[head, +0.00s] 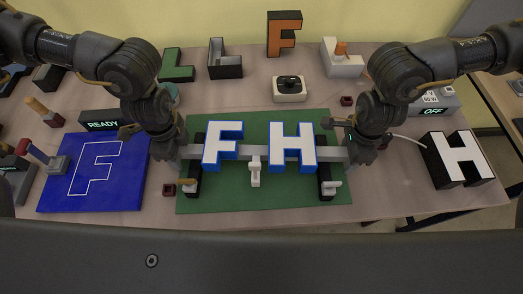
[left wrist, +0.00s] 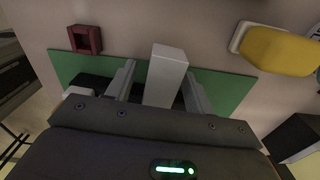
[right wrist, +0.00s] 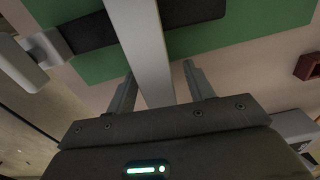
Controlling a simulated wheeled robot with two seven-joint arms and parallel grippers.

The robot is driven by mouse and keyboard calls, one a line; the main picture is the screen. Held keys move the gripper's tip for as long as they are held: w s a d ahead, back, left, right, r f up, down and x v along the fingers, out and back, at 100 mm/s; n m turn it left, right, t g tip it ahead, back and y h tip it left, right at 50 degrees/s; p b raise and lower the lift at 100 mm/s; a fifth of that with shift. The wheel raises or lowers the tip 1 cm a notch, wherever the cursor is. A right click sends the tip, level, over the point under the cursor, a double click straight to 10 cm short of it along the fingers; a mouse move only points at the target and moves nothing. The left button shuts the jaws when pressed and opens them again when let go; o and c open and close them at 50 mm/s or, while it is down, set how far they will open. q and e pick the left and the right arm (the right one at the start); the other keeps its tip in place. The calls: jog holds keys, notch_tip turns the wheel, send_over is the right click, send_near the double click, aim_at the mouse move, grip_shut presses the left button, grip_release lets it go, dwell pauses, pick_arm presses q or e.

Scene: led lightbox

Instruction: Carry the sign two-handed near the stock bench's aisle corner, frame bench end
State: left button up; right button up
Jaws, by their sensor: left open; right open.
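The sign is a pale grey bar (head: 255,153) carrying a white F (head: 222,146) and a white H (head: 292,147), both with blue sides. It lies across two dark supports on a green mat (head: 255,120). My left gripper (head: 180,151) is at the bar's left end, open; in the left wrist view the bar end (left wrist: 165,75) lies between its parted fingers. My right gripper (head: 350,153) is at the right end, open; in the right wrist view the bar (right wrist: 145,45) runs between its fingers. Contact with the fingers cannot be told.
White toggle clamps (head: 330,186) stand by the supports and mat centre. A blue panel (head: 92,172) with an F outline lies left; a black-sided H (head: 458,158) stands right. Several loose letters stand behind. Another bench (head: 503,98) shows at the right edge, across a gap.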

pick_arm(q)
grip_shut()
pick_arm(e)
grip_shut()
pick_arm(q)
jog(key=shift+r, duration=0.1)
pick_arm(e)
jog(key=shift+r, duration=0.1)
dwell(1.0)
